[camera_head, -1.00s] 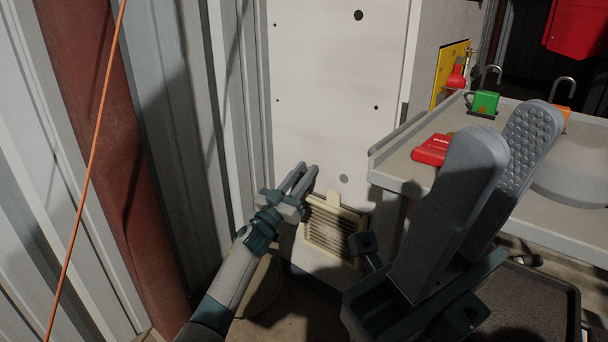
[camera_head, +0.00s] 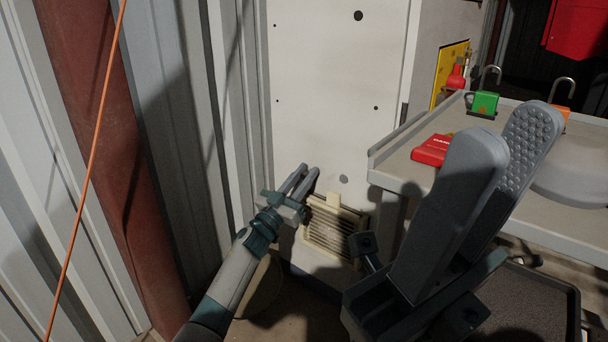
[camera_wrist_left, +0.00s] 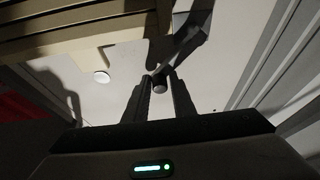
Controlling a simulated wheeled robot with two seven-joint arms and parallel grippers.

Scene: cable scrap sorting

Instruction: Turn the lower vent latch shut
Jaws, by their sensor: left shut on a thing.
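My left gripper (camera_head: 306,179) is at the panel beside the vent's upper left corner. In the left wrist view, my left gripper (camera_wrist_left: 160,85) is shut on a small dark knob-like piece (camera_wrist_left: 158,84), which I take to be the latch. The vent's frame (camera_wrist_left: 75,38) fills the upper left there. The latch is hidden by the fingers in the head view, and its angle is unclear. My right gripper (camera_head: 510,128) is open and empty in the foreground.
A grey cart (camera_head: 400,170) on the right carries a red item (camera_head: 431,150), a green padlock (camera_head: 484,103) and an orange padlock (camera_head: 562,111). A corrugated wall (camera_head: 205,130) and a rust-red post (camera_head: 110,150) stand close on the left.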

